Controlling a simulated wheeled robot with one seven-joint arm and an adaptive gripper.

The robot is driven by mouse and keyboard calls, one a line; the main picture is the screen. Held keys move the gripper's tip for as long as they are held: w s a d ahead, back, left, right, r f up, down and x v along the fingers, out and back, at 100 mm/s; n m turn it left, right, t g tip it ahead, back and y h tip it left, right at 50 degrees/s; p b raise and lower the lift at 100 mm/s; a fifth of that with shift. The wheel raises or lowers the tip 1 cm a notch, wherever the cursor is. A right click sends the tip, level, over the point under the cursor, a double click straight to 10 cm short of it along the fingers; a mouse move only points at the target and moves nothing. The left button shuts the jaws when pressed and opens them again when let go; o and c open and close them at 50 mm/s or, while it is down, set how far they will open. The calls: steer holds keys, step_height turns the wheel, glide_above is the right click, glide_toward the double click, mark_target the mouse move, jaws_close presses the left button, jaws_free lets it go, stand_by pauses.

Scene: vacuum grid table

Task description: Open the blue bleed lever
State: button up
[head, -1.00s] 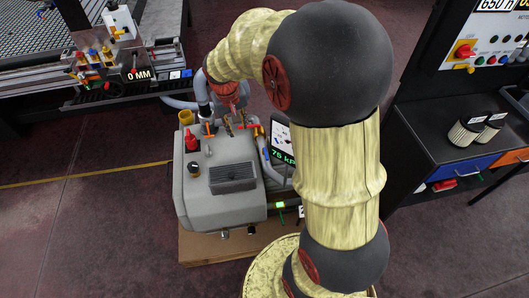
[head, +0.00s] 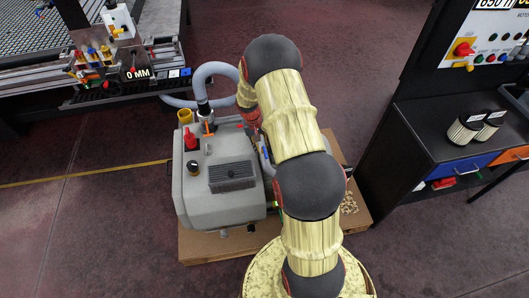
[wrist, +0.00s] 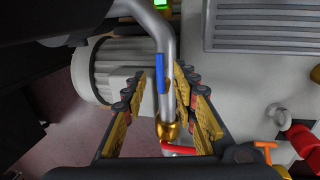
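The blue bleed lever (wrist: 161,73) shows in the wrist view as a narrow blue bar lying along a grey pipe (wrist: 169,50). A brass fitting (wrist: 168,130) sits lower on the pipe. My gripper (wrist: 161,82) is open, one finger on each side of the pipe and the blue lever. A gap shows between the left finger and the lever; I cannot tell the height between them.
A red handle (wrist: 182,150) lies below the brass fitting, near the gripper's base. An orange handle (wrist: 265,148) is to the right. The grey pump tank (head: 215,200) with its dark grille (head: 232,176) stands left of my arm. A ribbed motor (wrist: 112,70) is beside the pipe.

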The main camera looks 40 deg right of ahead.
mark_target(265, 153)
steer(key=f, duration=0.3)
steer(key=f+b, duration=0.1)
steer(key=shift+s+d+f, duration=0.2)
steer(key=shift+d, duration=0.2)
steer(key=shift+c, duration=0.8)
jaws_close()
